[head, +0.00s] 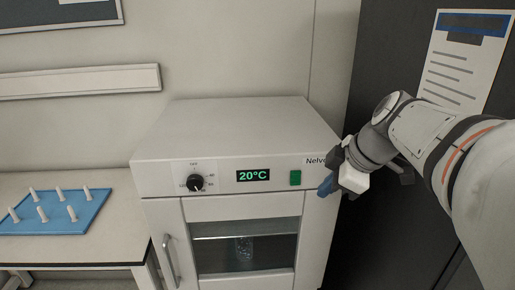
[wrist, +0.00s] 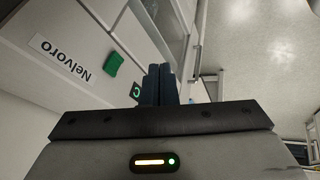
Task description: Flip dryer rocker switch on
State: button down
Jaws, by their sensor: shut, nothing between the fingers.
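The dryer (head: 240,152) is a white cabinet with a glass door, a dial (head: 196,183) and a display (head: 253,175) reading 20°C in green. Its green rocker switch (head: 295,178) is on the front panel, right of the display; whether it is tipped on or off is too small to tell. The switch also shows in the wrist view (wrist: 114,63), left of the fingers. My gripper (head: 326,187) is just right of the switch, near the panel's right end, apart from the switch. Its blue fingers (wrist: 160,84) are together and empty.
A table (head: 75,250) at the left bears a blue tray (head: 62,222) with several white pegs. A dark cabinet (head: 385,65) with a posted sheet (head: 463,62) stands at the right, behind my arm. The dryer door has a vertical handle (head: 170,258).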

aim_at(296, 178)
jog(key=shift+w+d+r+n+t, duration=0.1)
jog(key=shift+w+d+r+n, duration=0.15)
jog(key=shift+r+n, duration=0.25)
jog(key=shift+w+d+r+n+t, duration=0.15)
jog(key=shift+w+r+n, duration=0.15)
jog(key=shift+r+n, duration=0.15)
jog(key=shift+w+d+r+n+t, duration=0.1)
jog(key=shift+w+d+r+n, duration=0.15)
jog(key=shift+r+n, duration=0.25)
jog(key=shift+a+f, duration=0.1)
jog(key=shift+w+a+f+p, duration=0.5)
jog(key=shift+w+a+f, duration=0.1)
jog(key=shift+w+f, duration=0.8)
jog(key=shift+w+a+f+p, duration=0.5)
jog(key=shift+w+a+f, duration=0.1)
jog(key=shift+w+f, duration=0.85)
jog(key=shift+w+a+f+p, duration=0.5)
jog(key=shift+w+a+f, duration=0.1)
jog(key=shift+w+f, duration=0.8)
jog(key=shift+f+b, duration=0.15)
jog(key=shift+b, duration=0.15)
jog(key=b, duration=0.2)
jog(key=shift+w+f+t+b, duration=0.15)
jog(key=shift+f+t+b, duration=0.1)
jog(key=shift+f+b, duration=0.05)
jog(key=shift+r, duration=0.55)
